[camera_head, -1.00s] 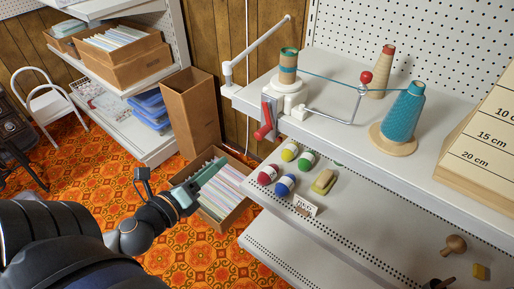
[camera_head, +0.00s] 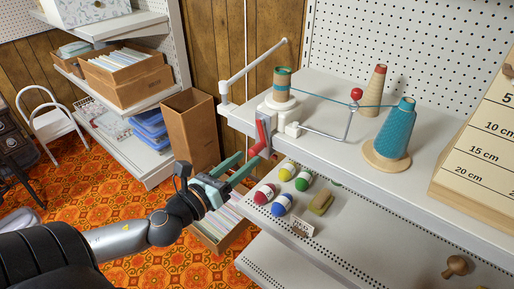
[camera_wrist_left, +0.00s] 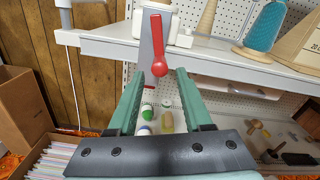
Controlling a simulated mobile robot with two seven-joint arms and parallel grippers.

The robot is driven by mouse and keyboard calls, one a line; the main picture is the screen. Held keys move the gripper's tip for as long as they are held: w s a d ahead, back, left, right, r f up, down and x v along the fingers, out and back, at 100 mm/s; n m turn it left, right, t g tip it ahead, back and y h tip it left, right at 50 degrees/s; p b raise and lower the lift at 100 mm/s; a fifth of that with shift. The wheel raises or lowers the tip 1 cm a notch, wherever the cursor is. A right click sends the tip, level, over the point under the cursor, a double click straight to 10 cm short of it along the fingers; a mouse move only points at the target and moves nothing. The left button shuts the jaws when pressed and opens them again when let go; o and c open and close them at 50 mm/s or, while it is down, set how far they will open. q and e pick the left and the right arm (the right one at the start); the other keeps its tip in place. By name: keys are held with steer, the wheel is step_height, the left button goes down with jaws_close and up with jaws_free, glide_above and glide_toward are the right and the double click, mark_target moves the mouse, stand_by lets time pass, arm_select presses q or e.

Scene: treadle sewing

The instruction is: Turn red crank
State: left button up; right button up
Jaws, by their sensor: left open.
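The red crank (camera_head: 261,134) is on the front of the white winder (camera_head: 280,106) at the shelf's left corner. Its arm hangs down with the grip at the lower end. My left gripper (camera_head: 248,163) is open at the crank's lower end, just below the shelf edge. In the left wrist view the crank (camera_wrist_left: 156,42) is ahead, its round grip end between the lines of the two green fingers (camera_wrist_left: 157,78). I cannot tell whether the fingers touch it. My right gripper is not in view.
The white shelf (camera_head: 330,141) carries a teal thread cone (camera_head: 396,132) and a tan cone (camera_head: 376,90). Thread runs to the winder's spool (camera_head: 282,83). Painted eggs (camera_head: 281,205) lie on the lower shelf. A tall cardboard box (camera_head: 191,130) stands at left.

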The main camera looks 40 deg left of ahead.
mark_target(251, 155)
arm_select(q)
steer(key=shift+w+d+p, duration=0.2)
steer(key=shift+w+p, duration=0.1)
steer(key=shift+w, duration=2.35)
jaws_close()
